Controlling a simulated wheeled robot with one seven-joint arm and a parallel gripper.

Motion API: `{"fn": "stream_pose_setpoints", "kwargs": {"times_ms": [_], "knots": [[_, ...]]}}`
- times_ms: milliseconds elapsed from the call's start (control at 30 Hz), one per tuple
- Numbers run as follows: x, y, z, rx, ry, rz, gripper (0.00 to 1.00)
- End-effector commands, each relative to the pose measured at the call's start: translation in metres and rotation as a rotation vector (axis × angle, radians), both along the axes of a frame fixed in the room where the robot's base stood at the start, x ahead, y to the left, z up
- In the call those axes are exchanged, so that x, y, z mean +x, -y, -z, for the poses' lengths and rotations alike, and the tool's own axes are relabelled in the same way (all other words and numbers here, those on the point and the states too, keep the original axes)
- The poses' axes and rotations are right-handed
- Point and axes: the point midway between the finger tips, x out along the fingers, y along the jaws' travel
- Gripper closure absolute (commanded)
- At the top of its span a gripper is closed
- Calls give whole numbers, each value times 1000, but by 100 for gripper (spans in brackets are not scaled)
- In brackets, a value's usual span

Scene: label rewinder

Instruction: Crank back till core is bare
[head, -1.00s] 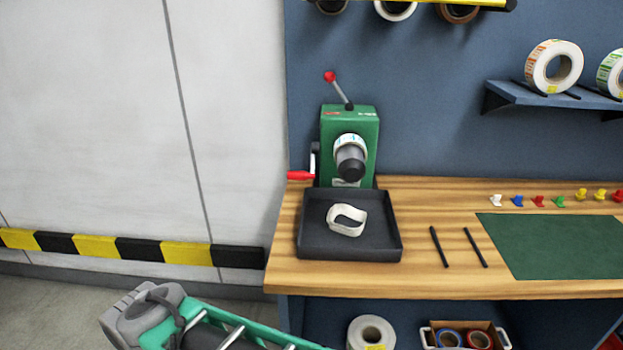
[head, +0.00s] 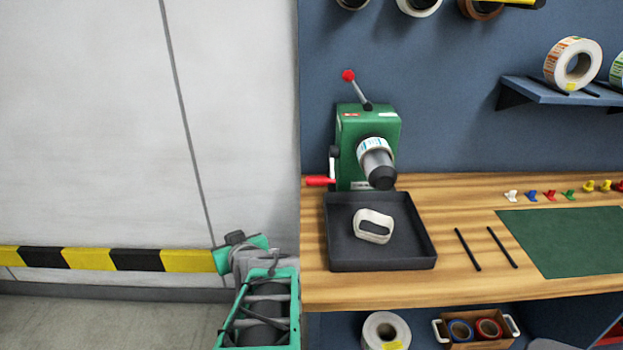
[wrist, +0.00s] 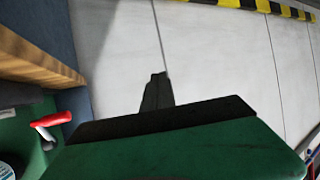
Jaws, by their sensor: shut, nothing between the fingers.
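The green rewinder (head: 352,125) stands at the bench's back left, its red-knobbed lever raised. In the wrist view the red handle (wrist: 52,119) lies to the left, apart from my gripper (wrist: 157,78), which is shut and empty.
The wooden bench (head: 450,285) bears two black rods, a green mat (head: 570,240) and several coloured clips. A shelf (head: 540,91) with label rolls hangs at the right. Open floor lies left of the bench, before the pale wall with its striped band.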

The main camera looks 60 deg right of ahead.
Motion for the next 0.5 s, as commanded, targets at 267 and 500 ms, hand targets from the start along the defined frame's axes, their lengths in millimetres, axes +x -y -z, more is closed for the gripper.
{"fn": "stream_pose_setpoints", "kwargs": {"times_ms": [267, 500], "knots": [[-144, 121, -73, -299, 259, 444, 100], [-146, 143, -79, -327, 276, 472, 100]]}}
